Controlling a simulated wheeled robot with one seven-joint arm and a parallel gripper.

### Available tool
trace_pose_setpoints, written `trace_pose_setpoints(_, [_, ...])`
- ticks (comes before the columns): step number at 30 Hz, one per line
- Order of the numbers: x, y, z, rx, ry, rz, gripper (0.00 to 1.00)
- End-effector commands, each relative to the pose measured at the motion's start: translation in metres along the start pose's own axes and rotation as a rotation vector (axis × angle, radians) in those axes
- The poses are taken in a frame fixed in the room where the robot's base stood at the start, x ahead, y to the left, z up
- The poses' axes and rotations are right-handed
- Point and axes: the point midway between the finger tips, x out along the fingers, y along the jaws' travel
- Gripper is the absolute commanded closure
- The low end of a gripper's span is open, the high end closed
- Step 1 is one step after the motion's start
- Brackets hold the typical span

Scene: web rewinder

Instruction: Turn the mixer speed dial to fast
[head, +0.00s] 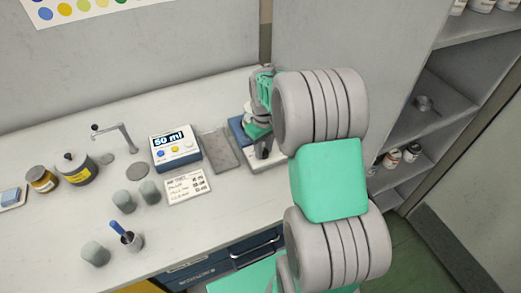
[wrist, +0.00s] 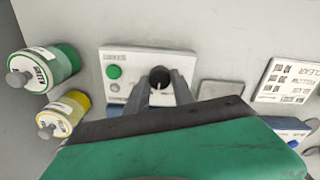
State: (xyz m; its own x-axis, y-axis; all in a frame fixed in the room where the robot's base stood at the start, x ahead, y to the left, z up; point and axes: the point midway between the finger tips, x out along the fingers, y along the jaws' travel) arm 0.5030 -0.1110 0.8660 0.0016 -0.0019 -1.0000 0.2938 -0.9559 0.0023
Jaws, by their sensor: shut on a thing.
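The mixer (wrist: 130,62) is a white-faced unit with a labelled panel in the wrist view. Its black speed dial (wrist: 159,74) has a light pointer mark and sits between the fingertips of my gripper (wrist: 160,84), which is shut on it. A green button (wrist: 113,72) and a smaller grey button lie left of the dial. Speed markings around the dial are hidden or too small to read. In the head view, my arm covers most of the mixer, and only part of its white base (head: 268,163) shows.
In the wrist view, a green-banded container (wrist: 45,72) and a yellow-banded one (wrist: 66,115) stand left of the mixer. In the head view, a 50 ml display unit (head: 175,150), a grey pad (head: 218,150) and a printed card (head: 187,187) lie to its left. Shelves stand right.

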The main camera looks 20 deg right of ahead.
Motion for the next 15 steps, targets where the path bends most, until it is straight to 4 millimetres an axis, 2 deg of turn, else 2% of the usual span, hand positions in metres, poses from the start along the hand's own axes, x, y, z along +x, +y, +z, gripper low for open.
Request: trace_pose_setpoints(15, [0.0030, -0.0005, 0.0037, 0.491, -0.011, -0.001, 1.00])
